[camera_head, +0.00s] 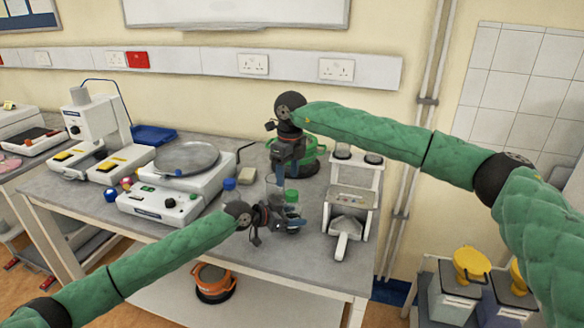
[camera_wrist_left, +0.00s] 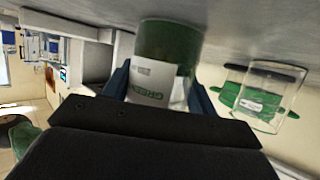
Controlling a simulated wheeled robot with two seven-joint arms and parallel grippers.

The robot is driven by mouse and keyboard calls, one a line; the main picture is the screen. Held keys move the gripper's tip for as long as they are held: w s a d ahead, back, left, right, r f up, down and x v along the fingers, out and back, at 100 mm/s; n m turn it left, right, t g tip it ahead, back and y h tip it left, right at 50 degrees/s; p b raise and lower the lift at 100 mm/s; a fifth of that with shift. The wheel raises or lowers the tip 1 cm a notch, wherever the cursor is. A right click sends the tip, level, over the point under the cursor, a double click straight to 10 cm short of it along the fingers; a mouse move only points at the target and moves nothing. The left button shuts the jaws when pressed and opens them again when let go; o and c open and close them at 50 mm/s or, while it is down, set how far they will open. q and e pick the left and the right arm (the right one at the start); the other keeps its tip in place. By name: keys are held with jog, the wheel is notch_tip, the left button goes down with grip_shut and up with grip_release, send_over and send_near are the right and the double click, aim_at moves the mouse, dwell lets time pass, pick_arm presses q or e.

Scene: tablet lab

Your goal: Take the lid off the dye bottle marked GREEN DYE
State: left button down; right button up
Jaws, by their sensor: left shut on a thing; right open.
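The dye bottle shows in the left wrist view (camera_wrist_left: 165,50) with green contents and a white label, partly readable as GREEN. In the head view its green lid (camera_head: 291,196) is on top, above my left gripper. My left gripper (camera_head: 285,218) is shut around the bottle's side; its fingers also show in the left wrist view (camera_wrist_left: 160,90). The bottle looks upright on the bench. My right gripper (camera_head: 281,178) is open and points down, just behind and above the lid. Its fingertips are small and partly hard to make out. The lid is hidden in the left wrist view.
A bottle with a blue lid (camera_head: 229,184) stands left of my left gripper. A clear glass beaker (camera_wrist_left: 265,98) stands near the held bottle. A green tub (camera_head: 312,147) is behind my right gripper. A white stand (camera_head: 351,185) is on the right, a round-plate machine (camera_head: 160,205) on the left.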

aim_at(292, 193)
jog(key=m, duration=0.3)
jog(key=r+m, duration=0.1)
jog(key=m, duration=0.2)
jog(key=shift+w+d+m, duration=0.15)
jog(key=shift+w+m, duration=0.05)
jog(key=shift+m, duration=0.2)
jog(key=m, duration=0.7)
jog(key=shift+w+d+r, duration=0.1)
jog(key=shift+d+r, duration=0.1)
jog(key=shift+r, duration=0.1)
jog(key=m, duration=0.6)
jog(key=shift+d+m, duration=0.2)
jog(key=shift+m, duration=0.2)
jog(key=m, duration=0.7)
jog(key=shift+d+h, duration=0.1)
jog(key=shift+h, duration=0.2)
jog(key=shift+f+m, duration=0.2)
jog(key=shift+m, duration=0.1)
jog(key=shift+f, duration=3.85)
jog(key=shift+c, duration=0.4)
